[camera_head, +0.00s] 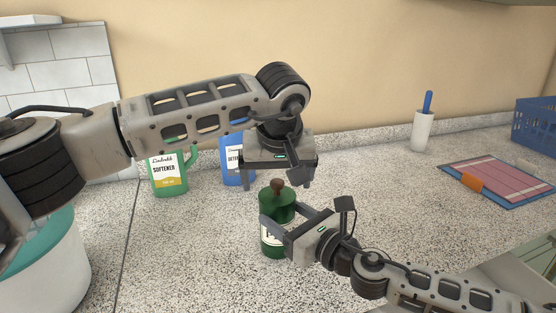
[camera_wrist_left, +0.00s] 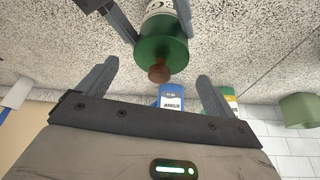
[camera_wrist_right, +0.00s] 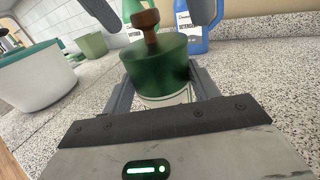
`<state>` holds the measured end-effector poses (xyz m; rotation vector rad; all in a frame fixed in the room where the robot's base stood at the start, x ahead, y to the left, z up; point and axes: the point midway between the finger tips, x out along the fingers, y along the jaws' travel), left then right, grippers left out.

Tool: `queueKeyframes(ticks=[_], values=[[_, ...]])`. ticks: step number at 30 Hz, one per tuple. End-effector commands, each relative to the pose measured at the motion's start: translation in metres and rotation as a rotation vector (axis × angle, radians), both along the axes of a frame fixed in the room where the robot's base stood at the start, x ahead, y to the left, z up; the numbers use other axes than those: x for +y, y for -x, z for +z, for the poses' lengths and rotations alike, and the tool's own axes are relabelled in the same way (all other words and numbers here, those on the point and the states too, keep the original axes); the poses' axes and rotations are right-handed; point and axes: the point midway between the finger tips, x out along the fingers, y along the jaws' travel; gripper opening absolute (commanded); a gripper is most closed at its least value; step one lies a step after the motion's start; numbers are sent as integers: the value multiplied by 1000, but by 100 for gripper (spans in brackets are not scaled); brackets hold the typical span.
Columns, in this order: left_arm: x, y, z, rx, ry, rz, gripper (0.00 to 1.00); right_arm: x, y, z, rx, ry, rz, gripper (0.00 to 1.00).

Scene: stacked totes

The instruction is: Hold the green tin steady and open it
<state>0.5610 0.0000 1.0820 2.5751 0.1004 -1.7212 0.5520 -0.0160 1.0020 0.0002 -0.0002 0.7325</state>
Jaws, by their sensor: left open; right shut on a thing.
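The green tin (camera_head: 275,244) stands upright on the speckled counter, with its green lid (camera_head: 285,205) on and a brown knob (camera_head: 277,186) on top. My right gripper (camera_head: 278,219) is shut on the tin's side, its fingers on either side of the body; the right wrist view shows the tin (camera_wrist_right: 160,72) between them. My left gripper (camera_head: 279,183) is open above the tin, pointing down, with its fingers apart around the space over the knob. In the left wrist view the knob (camera_wrist_left: 159,73) lies beyond the open fingertips, between their lines and untouched.
A green softener bottle (camera_head: 168,172) and a blue detergent bottle (camera_head: 235,168) stand behind the tin. A white tub (camera_head: 45,270) is at the left. Counter between is clear.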

Motion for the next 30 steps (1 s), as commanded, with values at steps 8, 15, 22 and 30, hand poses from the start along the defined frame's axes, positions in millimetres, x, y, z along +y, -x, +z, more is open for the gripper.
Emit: queueKeyframes(ticks=[8,15,22,30], values=[[0,-7,-16,0,1,1,92,0,0,0,1,1,0,19],[0,-7,-16,0,0,1,89,0,0,0,1,1,0,19],[0,-7,-16,0,0,1,38,0,0,-1,1,1,0,19],[1,-7,-15,0,-1,1,38,0,0,-1,1,1,-1,19]])
